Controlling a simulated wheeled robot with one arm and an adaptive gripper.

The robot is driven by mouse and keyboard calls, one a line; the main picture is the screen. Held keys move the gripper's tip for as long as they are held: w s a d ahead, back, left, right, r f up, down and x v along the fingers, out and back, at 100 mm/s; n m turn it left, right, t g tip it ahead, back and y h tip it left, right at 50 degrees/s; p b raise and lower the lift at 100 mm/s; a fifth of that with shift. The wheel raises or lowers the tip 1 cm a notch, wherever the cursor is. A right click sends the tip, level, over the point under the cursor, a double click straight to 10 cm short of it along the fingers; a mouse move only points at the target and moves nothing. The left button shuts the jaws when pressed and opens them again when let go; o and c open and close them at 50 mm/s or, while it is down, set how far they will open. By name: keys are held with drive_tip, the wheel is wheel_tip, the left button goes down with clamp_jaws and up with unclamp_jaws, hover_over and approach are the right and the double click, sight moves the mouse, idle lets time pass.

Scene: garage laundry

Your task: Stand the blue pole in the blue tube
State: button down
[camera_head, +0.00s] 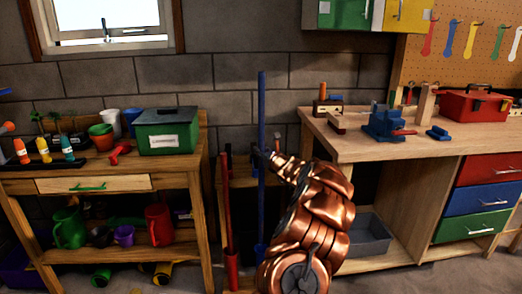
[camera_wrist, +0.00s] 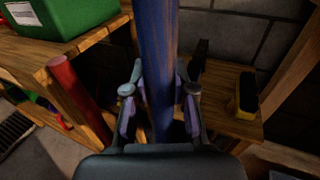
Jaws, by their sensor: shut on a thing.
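The long blue pole (camera_head: 262,110) stands upright in front of the wall, between the two benches. My gripper (camera_head: 264,155) is shut on it around the middle of its length. In the wrist view the blue pole (camera_wrist: 158,50) runs between both fingers (camera_wrist: 160,100). The blue tube (camera_head: 260,254) shows low down, directly beneath the pole and partly behind my arm. The pole's lower end meets the tube's top in the picture; I cannot tell whether it is inside or just in front or behind.
A red pole (camera_head: 226,195) stands in a red tube (camera_head: 231,268) just left. A low wooden shelf (camera_wrist: 225,122) lies behind, with a yellow-and-black item (camera_wrist: 246,97) on it. A left bench (camera_head: 105,172) holds a green box (camera_head: 167,131); the workbench (camera_head: 350,146) stands right.

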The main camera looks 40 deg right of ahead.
drive_tip(key=b, duration=1)
hover_over(263, 213)
drive_tip(key=w, duration=0.2)
drive_tip(key=shift+s+d+f, duration=0.1)
drive_tip(key=shift+f, duration=4.5)
drive_tip(key=shift+s+d+f, duration=0.1)
drive_tip(key=shift+f, duration=4.45)
drive_tip(key=shift+f, duration=0.2)
drive_tip(key=shift+f+b, duration=4.1)
drive_tip(key=shift+f, duration=1.65)
drive_tip(key=c, duration=0.9)
unclamp_jaws()
drive_tip(key=shift+r, duration=0.15)
drive_tip(key=shift+s, duration=0.1)
